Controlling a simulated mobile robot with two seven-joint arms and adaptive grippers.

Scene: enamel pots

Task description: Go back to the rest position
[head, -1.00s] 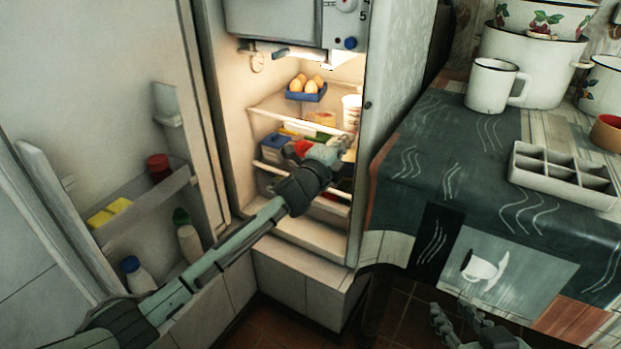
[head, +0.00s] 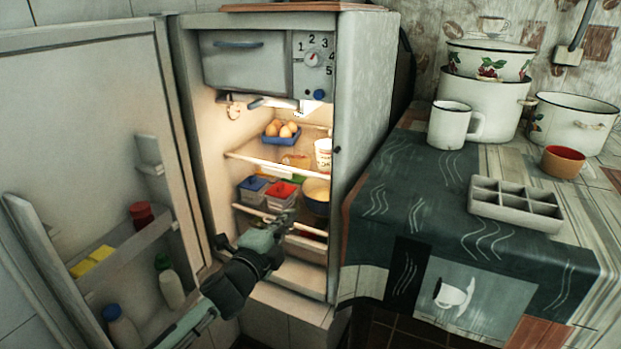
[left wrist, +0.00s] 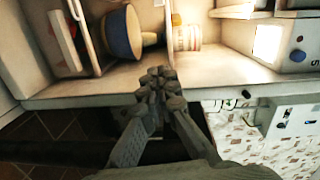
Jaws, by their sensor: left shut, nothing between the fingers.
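My left gripper (head: 284,222) is in front of the open fridge (head: 362,110), at the height of the lower shelves. In the left wrist view the left gripper (left wrist: 162,85) has its fingertips together with nothing between them. It appears at the fridge's front edge, below a blue bowl (left wrist: 120,34) and a white tub (left wrist: 187,37). In the head view the blue bowl (head: 316,200) stands on a shelf beside containers with red (head: 282,190) and blue lids. My right gripper is out of view.
The open fridge door (head: 95,130) stands at the left with bottles in its racks. At the right, a counter with a dark cloth (head: 400,200) holds a white mug (head: 450,125), enamel pots (head: 480,101), a small red-brown bowl (head: 562,162) and a grey divided tray (head: 515,206).

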